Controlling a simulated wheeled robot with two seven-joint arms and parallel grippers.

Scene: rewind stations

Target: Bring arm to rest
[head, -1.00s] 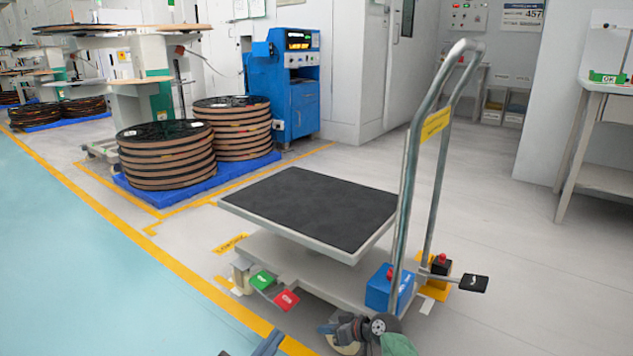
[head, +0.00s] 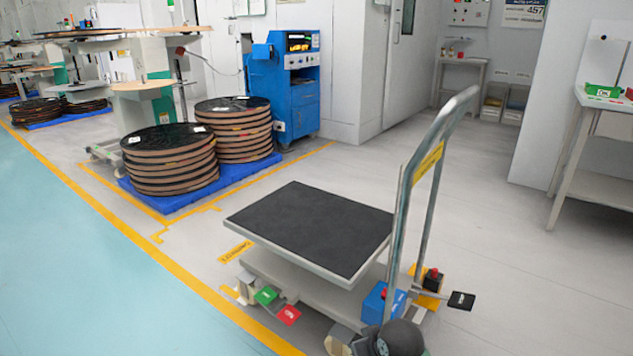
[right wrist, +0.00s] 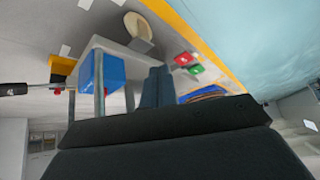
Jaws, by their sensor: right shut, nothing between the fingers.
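My right gripper (right wrist: 158,87) shows in the right wrist view as two dark fingers side by side. It is shut and empty. The cart's blue box (right wrist: 101,72) and its red pedal (right wrist: 185,59) lie beyond the fingers in that view. In the head view only a dark rounded part of my arm shows at the bottom edge, in front of the cart's handle base; no fingers show there. My left gripper is in neither view.
A lift cart with a black top (head: 310,228) and a tall metal handle (head: 405,215) stands close in front. Stacked reels (head: 170,165) on a blue pallet and a blue machine (head: 290,92) stand behind. A table (head: 605,100) is at right. Floor at left is clear.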

